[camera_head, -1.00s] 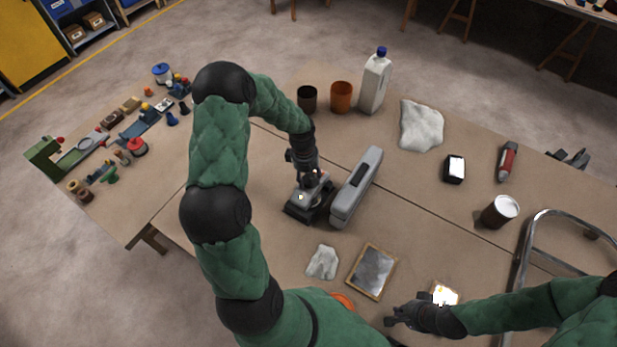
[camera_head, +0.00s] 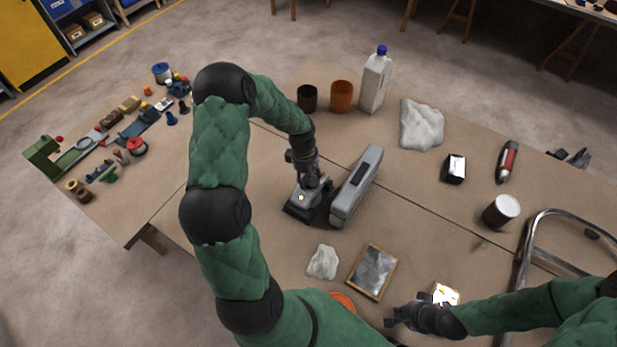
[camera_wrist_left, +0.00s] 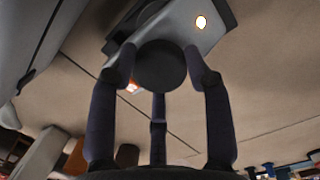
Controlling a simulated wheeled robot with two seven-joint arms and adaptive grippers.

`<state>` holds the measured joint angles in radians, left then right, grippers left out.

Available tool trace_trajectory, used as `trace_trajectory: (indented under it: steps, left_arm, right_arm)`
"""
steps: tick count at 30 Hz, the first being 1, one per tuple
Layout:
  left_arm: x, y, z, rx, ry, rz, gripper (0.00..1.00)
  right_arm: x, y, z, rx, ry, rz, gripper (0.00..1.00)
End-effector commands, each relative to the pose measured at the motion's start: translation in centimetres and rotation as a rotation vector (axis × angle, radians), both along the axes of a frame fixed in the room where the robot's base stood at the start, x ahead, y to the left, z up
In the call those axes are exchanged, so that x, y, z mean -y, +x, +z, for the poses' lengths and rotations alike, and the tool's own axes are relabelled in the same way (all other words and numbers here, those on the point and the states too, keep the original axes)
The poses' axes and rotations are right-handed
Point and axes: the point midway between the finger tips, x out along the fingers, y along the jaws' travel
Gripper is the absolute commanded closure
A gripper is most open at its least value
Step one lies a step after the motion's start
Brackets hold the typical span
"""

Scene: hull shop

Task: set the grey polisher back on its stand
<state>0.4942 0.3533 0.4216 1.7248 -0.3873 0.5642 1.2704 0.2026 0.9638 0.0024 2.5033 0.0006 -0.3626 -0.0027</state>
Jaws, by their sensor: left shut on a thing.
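The grey polisher (camera_head: 306,197) is a squat tool with a dark round knob (camera_wrist_left: 161,66) on top and a dark flat part under it. It is at mid-table in the head view; its grey body (camera_wrist_left: 190,30) fills the top of the left wrist view. My left gripper (camera_head: 310,182) reaches down from above, its fingers shut around the knob. I cannot tell whether the dark part underneath is a pad or a stand, or whether there is a gap below it. My right gripper (camera_head: 393,316) hangs near the table's front edge, away from the polisher; its fingers are too small to read.
A long grey case-like object (camera_head: 357,187) lies close to the polisher's right. A white cloth (camera_head: 323,262) and a framed plate (camera_head: 372,271) lie in front. Cups (camera_head: 341,96) and a white bottle (camera_head: 375,82) stand behind. A can (camera_head: 501,211) and a metal tube frame (camera_head: 522,270) are right.

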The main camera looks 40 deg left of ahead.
Motion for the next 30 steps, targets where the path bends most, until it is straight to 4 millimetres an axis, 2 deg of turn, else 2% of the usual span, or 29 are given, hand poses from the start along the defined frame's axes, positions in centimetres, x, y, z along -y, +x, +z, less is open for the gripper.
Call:
trace_trajectory:
  steps: [9, 10, 21, 30]
  left_arm:
    - [-0.1, 0.1, -0.5, 0.003, 0.002, 0.0, 0.98]
    - [-0.1, 0.1, -0.5, 0.003, 0.002, 0.001, 0.42]
    - [0.0, -0.1, -0.6, -0.002, -0.001, 0.0, 0.41]
    - [-0.2, 0.0, 1.3, 0.0, 0.001, 0.0, 0.41]
  right_arm:
    - [0.0, 0.0, -0.6, 0.0, 0.0, 0.0, 1.0]
    - [0.0, 0.0, -0.5, 0.0, 0.0, 0.0, 1.0]
    - [0.0, 0.0, -0.5, 0.0, 0.0, 0.0, 1.0]
    - [0.0, 0.0, 0.7, 0.0, 0.0, 0.0, 1.0]
